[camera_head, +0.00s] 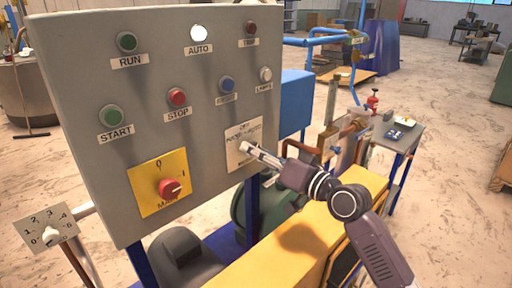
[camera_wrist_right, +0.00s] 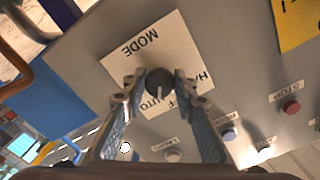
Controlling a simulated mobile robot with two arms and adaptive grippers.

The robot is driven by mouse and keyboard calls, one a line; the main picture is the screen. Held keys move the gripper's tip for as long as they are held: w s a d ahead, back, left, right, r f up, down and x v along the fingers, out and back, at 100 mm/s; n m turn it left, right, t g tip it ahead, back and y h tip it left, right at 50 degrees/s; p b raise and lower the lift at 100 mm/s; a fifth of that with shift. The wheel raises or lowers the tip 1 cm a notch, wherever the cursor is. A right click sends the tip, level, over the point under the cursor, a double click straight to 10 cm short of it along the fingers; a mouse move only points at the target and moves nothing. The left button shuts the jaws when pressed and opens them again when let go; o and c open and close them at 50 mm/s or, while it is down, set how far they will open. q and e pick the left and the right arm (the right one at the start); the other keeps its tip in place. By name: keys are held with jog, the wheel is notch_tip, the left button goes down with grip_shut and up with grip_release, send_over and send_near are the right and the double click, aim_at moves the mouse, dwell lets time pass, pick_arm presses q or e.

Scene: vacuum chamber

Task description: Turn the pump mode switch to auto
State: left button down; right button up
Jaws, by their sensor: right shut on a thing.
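The mode switch plate (camera_head: 236,158) is a pale label at the lower right of the grey control panel. In the right wrist view the plate (camera_wrist_right: 124,70) appears roughly upside down, with the words MODE, AUTO, OFF and part of HAND. The dark round mode switch knob (camera_wrist_right: 160,80) sits between the fingertips of my right gripper (camera_wrist_right: 160,84). Its white pointer line points toward the AUTO label. My right gripper (camera_head: 262,156) is shut on the knob, which it hides in the head view. My left gripper is not in view.
The panel also carries a white lit AUTO lamp (camera_head: 199,33), a red STOP button (camera_head: 177,97), a green START button (camera_head: 111,117) and a red main rotary switch (camera_head: 169,187) on yellow. A yellow machine cover (camera_head: 290,245) lies below my right arm.

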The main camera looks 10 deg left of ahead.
jog(key=shift+m+p, duration=0.45)
jog(key=shift+m, duration=0.55)
jog(key=o, duration=1.2)
jog(key=shift+d, duration=0.1)
jog(key=v, duration=1.2)
